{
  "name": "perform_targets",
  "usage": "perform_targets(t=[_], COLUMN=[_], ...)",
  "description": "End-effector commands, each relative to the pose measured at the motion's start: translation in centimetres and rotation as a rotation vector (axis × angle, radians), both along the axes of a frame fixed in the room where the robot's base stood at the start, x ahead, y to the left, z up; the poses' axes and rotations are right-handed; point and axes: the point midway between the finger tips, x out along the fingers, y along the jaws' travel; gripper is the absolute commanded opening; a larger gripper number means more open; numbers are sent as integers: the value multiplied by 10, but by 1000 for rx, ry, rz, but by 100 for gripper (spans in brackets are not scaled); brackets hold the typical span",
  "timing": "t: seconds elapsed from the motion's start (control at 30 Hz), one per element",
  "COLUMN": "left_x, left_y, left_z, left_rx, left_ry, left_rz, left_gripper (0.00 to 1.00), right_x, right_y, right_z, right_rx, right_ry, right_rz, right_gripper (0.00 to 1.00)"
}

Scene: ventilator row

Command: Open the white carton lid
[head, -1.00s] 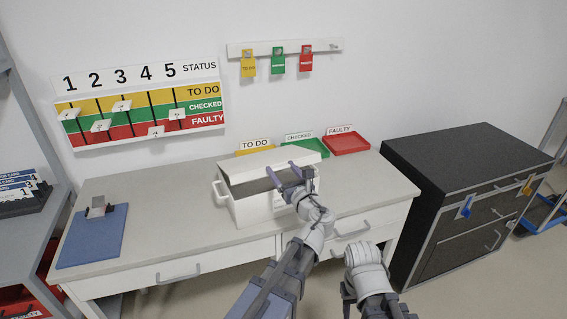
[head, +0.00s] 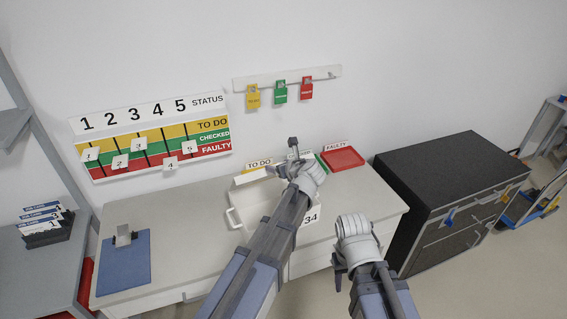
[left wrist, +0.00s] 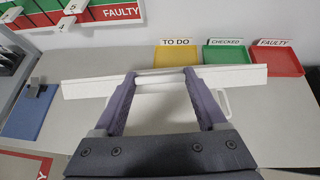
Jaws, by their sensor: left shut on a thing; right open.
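The white carton (head: 238,228) stands on the table with its lid (head: 250,177) swung up towards the back, and part of its inside shows. My left arm crosses in front of it and hides much of it. My left gripper (head: 293,145) is raised over the back of the carton. In the left wrist view my left gripper (left wrist: 160,72) is shut on the lid, whose white edge (left wrist: 90,88) runs across between the fingers. My right gripper (head: 340,272) is open and empty in front of the table.
Yellow, green and red trays (left wrist: 178,55) (left wrist: 228,54) (left wrist: 277,60) stand behind the carton. A blue clipboard (head: 124,258) lies on the table (head: 180,215) at left. A status board (head: 155,140) and coloured tags (head: 280,91) hang on the wall. A dark cabinet (head: 450,180) stands at right.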

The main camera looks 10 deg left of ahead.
Motion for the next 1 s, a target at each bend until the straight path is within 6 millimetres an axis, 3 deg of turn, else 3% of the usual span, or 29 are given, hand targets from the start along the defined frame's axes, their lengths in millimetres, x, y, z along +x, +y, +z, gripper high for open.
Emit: perform_targets(t=[0.03, 0.4, 0.67, 1.0], left_x=[9, 56, 97, 97], left_y=[5, 43, 78, 80], left_z=[18, 47, 55, 54], left_rx=[-20, -177, -188, -186], left_ry=[24, 210, 221, 219], left_rz=[2, 2, -1, -3], left_gripper=[0, 0, 0, 0], right_x=[0, 0, 0, 0], right_y=[0, 0, 0, 0], right_z=[23, 94, 104, 103], right_rx=[0, 2, 2, 2], right_ry=[0, -1, 1, 1], right_rz=[0, -14, -13, -13], right_gripper=[47, 47, 47, 47])
